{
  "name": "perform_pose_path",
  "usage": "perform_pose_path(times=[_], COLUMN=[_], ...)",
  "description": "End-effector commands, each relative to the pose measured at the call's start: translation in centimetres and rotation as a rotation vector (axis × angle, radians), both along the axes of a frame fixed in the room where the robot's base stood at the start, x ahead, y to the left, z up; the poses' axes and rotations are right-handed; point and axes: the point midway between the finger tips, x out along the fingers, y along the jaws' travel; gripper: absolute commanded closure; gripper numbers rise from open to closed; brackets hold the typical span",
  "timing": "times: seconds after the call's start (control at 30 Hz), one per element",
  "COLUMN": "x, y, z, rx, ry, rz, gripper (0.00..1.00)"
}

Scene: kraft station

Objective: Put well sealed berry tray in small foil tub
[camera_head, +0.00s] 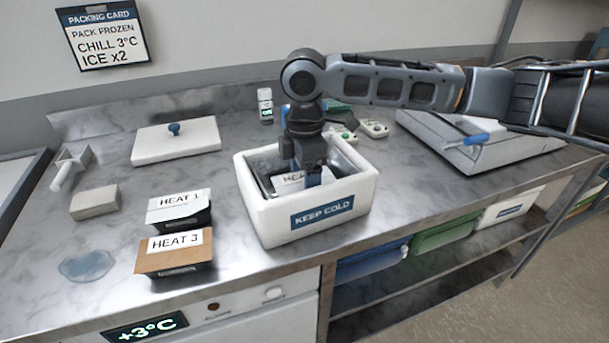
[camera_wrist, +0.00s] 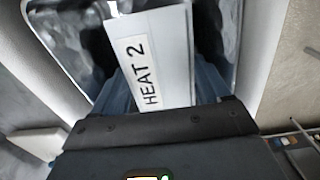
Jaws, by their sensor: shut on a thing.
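A white tub marked KEEP COLD (camera_head: 268,218) stands open on the bench, with a shiny foil lining (camera_head: 347,160) inside. My gripper (camera_head: 311,176) reaches down into it from above. It is shut on a tray labelled HEAT 2 (camera_wrist: 150,65), whose label partly shows in the head view (camera_head: 288,182). The wrist view shows the tray between the two blue fingers, with foil around it. Whether the tray touches the bottom is hidden. A white-topped tray marked HEAT 1 (camera_head: 178,208) and a brown-topped tray marked HEAT 3 (camera_head: 174,252) sit left of the tub. No berries are visible.
A white lid with a blue knob (camera_head: 160,143) lies at the back left. A grey block (camera_head: 95,203) and a clear bluish puddle-like patch (camera_head: 87,265) lie at the left. Small pale-green items (camera_head: 374,129) lie behind the tub. A flat machine with a blue handle (camera_head: 480,145) stands right.

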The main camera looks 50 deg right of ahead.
Motion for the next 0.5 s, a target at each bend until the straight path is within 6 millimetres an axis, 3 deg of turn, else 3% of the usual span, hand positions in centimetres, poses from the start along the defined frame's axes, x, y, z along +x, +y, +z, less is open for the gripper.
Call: perform_pose_path(times=[0.13, 0.5], x=[-0.01, 0.03], y=[-0.01, 0.01], z=[-0.05, 0.81], rx=[0.0, 0.001], ry=[0.0, -0.001], rz=[0.0, 0.0], gripper=[0.13, 0.13])
